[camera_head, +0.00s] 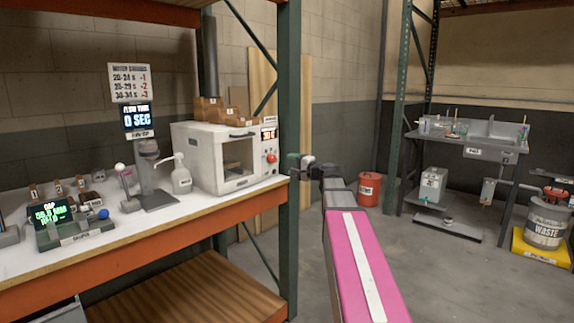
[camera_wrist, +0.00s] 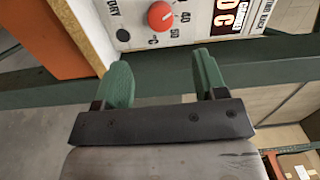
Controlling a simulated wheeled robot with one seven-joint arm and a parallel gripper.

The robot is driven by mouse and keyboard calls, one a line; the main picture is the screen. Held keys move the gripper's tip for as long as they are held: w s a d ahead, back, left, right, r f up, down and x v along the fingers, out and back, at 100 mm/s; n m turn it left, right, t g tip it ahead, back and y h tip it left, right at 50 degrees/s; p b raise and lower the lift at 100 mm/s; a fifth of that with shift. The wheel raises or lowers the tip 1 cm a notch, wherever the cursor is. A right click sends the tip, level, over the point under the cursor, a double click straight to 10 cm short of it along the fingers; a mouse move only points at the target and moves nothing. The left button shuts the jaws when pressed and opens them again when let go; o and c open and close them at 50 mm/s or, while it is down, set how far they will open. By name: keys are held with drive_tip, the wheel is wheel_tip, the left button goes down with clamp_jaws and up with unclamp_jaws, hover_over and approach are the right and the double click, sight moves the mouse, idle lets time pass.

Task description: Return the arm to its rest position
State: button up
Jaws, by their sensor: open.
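My gripper (camera_head: 297,167) is at the right end of the workbench in the head view, at the end of my outstretched pink and grey arm. It is beside the green rack post (camera_head: 288,120) and to the right of the white oven (camera_head: 213,157). In the wrist view my gripper (camera_wrist: 163,82) shows two green fingers, apart, with nothing between them. Past the fingertips is the oven's front panel with a red knob (camera_wrist: 160,16); the distance between them is hard to tell.
The bench (camera_head: 135,235) holds a scale with a green display (camera_head: 50,213), a stand with a display (camera_head: 148,170) and a pump bottle (camera_head: 181,178). A red bucket (camera_head: 369,189), a sink (camera_head: 490,135) and a waste drum (camera_head: 546,222) stand at right. Open floor lies between.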

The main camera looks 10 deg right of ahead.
drive_tip(key=shift+s+d, duration=0.1)
drive_tip(key=s+a+f+n+g+h, duration=0.1)
drive_tip(key=s+a+f+n+g, duration=0.2)
drive_tip(key=f, duration=0.6)
drive_tip(key=s+a+f+n+g+h, duration=0.1)
drive_tip(key=s+a+f+g+h, duration=0.15)
drive_tip(key=s+f, duration=0.5)
drive_tip(key=s+a+f+n+g+h, duration=0.1)
drive_tip(key=s+a+f+n+g, duration=0.15)
drive_tip(key=f, duration=0.85)
drive_tip(key=s+d+f+n+g+h, duration=0.1)
drive_tip(key=s+f+n+g+h, duration=0.2)
drive_tip(key=s+f, duration=1.1)
drive_tip(key=s+g+h, duration=0.2)
drive_tip(key=g+h, duration=0.1)
drive_tip(key=shift+d+f+g, duration=0.15)
drive_tip(key=shift+d+g, duration=0.1)
drive_tip(key=shift+g, duration=0.05)
drive_tip(key=shift+n+h, duration=0.25)
